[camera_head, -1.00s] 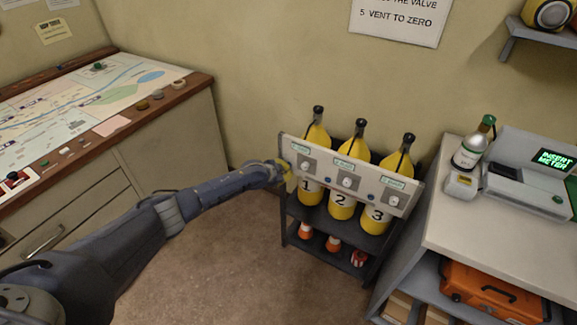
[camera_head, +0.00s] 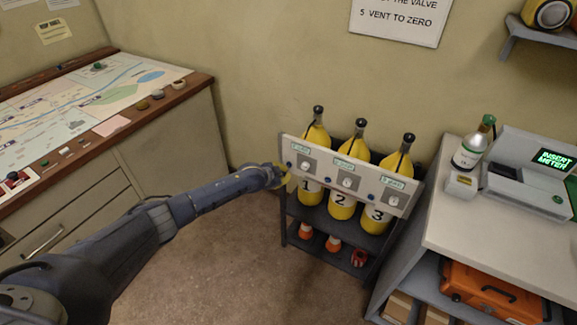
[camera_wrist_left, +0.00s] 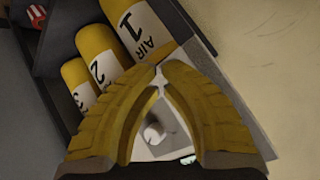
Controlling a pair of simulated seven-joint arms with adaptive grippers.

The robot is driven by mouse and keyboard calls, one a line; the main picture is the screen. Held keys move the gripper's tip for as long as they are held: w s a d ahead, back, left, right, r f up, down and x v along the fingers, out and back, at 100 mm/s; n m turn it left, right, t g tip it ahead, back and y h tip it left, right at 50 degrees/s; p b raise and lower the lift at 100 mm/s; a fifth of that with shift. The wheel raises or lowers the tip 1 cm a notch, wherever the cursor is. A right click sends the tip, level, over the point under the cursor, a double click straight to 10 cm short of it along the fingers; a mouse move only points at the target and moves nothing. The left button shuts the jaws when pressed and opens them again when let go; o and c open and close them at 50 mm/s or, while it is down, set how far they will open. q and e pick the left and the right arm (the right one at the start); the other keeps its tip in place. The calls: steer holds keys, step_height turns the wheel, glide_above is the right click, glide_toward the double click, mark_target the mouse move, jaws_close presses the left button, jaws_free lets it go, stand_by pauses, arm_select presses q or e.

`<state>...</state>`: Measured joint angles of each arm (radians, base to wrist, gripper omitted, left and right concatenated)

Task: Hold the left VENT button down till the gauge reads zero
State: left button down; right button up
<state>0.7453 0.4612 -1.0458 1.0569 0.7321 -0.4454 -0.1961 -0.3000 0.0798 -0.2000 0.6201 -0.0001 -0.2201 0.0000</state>
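A pale panel (camera_head: 350,178) with gauges and small blue buttons runs across three yellow cylinders marked 1, 2 and 3. The left button (camera_head: 289,165) is a dark blue dot at the panel's left end, beside the left gauge (camera_head: 307,165). The gauge readings are too small to tell. My left gripper (camera_head: 290,184) is just below the left button, close to the panel's left edge; contact cannot be told. In the left wrist view, its yellow fingers (camera_wrist_left: 160,70) come together at the tips with nothing held. My right gripper is out of view.
The cylinders stand in a dark rack (camera_head: 345,248) with orange-and-white cones on its lower shelf. A grey counter (camera_head: 450,225) with a meter dock is on the right. A map desk (camera_head: 165,115) is on the left. Open floor lies between.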

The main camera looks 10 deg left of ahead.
arm_select(q)
steer(key=shift+s+a, duration=0.25)
steer(key=shift+s, duration=0.55)
steer(key=shift+s+a, duration=0.2)
steer(key=shift+s, duration=0.65)
steer(key=shift+s+a, duration=0.25)
steer(key=shift+s, duration=0.55)
